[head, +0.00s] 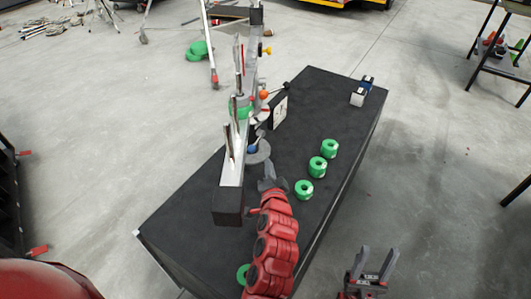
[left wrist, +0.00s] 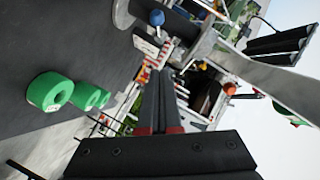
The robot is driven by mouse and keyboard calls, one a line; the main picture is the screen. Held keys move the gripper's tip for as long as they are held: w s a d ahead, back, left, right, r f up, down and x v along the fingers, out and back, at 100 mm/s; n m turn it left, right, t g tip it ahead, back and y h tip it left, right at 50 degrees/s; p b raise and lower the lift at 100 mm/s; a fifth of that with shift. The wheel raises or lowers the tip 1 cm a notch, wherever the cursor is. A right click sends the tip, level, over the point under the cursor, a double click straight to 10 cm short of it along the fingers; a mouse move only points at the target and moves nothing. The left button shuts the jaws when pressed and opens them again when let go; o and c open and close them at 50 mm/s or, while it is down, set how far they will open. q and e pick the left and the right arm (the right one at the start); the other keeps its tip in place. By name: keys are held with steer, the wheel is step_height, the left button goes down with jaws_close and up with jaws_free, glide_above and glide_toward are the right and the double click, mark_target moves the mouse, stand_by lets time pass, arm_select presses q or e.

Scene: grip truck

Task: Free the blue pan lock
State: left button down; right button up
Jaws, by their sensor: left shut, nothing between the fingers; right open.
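The blue pan lock (head: 253,149) is a small round blue knob beside a grey round base under the tall metal rig (head: 231,165) on the black table. In the left wrist view the blue knob (left wrist: 156,17) shows near the top edge, above the fingertips and apart from them. My left gripper (head: 268,182) is just in front of the grey base, close to the knob. Its fingers (left wrist: 160,80) are shut together with nothing between them. My right gripper (head: 373,265) is open and empty, low at the right, beyond the table's right edge.
Several green tape rolls stand on the black table top (head: 338,103), such as one (head: 304,189) right of my left gripper. A small black-and-white box (head: 361,92) sits at the far end. An orange knob (head: 264,94) and a white-faced plate (head: 280,111) are further up the rig.

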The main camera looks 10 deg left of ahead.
arm_select(q)
glide_toward(257, 142)
steer(key=w+d+r, duration=0.1)
steer(key=w, duration=0.3)
steer(key=shift+w+a+f+p, duration=0.45)
steer(key=shift+w+a+f, duration=0.35)
steer(key=shift+a+f, duration=0.3)
steer(key=shift+a, duration=0.1)
